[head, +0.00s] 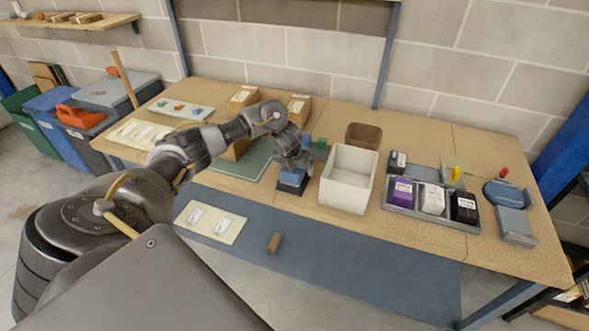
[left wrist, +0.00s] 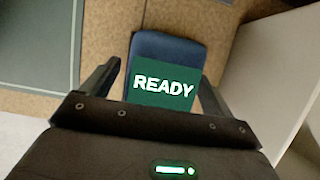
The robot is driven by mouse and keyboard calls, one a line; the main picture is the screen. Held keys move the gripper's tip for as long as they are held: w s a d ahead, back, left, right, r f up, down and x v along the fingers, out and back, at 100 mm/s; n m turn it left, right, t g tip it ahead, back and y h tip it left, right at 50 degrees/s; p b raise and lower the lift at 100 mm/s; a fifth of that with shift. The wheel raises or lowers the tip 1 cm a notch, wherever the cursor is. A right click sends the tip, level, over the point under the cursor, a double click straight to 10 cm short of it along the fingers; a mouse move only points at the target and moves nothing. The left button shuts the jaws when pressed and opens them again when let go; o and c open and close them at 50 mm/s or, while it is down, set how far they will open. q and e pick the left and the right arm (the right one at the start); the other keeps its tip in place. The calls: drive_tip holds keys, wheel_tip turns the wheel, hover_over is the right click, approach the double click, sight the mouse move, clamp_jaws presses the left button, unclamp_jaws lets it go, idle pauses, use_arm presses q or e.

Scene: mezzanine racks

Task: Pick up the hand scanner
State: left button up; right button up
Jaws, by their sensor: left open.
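The hand scanner is a dark blue device (left wrist: 168,47) with a green screen reading READY, seen in the left wrist view between the fingers. In the head view it shows as a small blue shape (head: 293,179) under my left gripper, on the bench left of the white bin. My left gripper (head: 292,165) points down over it. In the left wrist view my left gripper (left wrist: 158,78) is open, with one finger on each side of the scanner. I cannot tell if either finger touches it. My right gripper is not in view.
The white bin (head: 347,188) stands close to the right of the gripper. A green mat (head: 246,163) and cardboard boxes (head: 241,98) lie to the left and behind. A grey tray (head: 425,218) holds purple, white and black items further right.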

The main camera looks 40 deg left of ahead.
use_arm(q)
drive_tip(key=shift+f, duration=0.2)
idle(0.4)
drive_tip(key=c, duration=1.2)
drive_tip(key=shift+c, duration=0.2)
drive_tip(key=shift+r, duration=0.35)
drive_tip(key=shift+w+r+b, duration=0.1)
drive_tip(key=shift+r+b, duration=0.25)
drive_tip(key=shift+r, duration=0.05)
drive_tip(key=v, duration=0.3)
drive_tip(key=shift+w+a+r, duration=0.1)
drive_tip(key=shift+w+r, duration=0.2)
drive_tip(key=s+d+r+p, duration=0.1)
drive_tip(key=r, duration=0.1)
drive_tip(key=s+d+r+p, duration=0.1)
drive_tip(key=r, duration=0.1)
drive_tip(key=s+d+r+p, duration=0.1)
drive_tip(key=p, duration=0.1)
drive_tip(key=shift+s+r, duration=0.2)
drive_tip(key=shift+r, duration=0.2)
drive_tip(key=s+d+r+p, duration=0.2)
drive_tip(key=s+d+r, duration=0.1)
drive_tip(key=s+d, duration=0.3)
drive_tip(key=shift+s, duration=0.55)
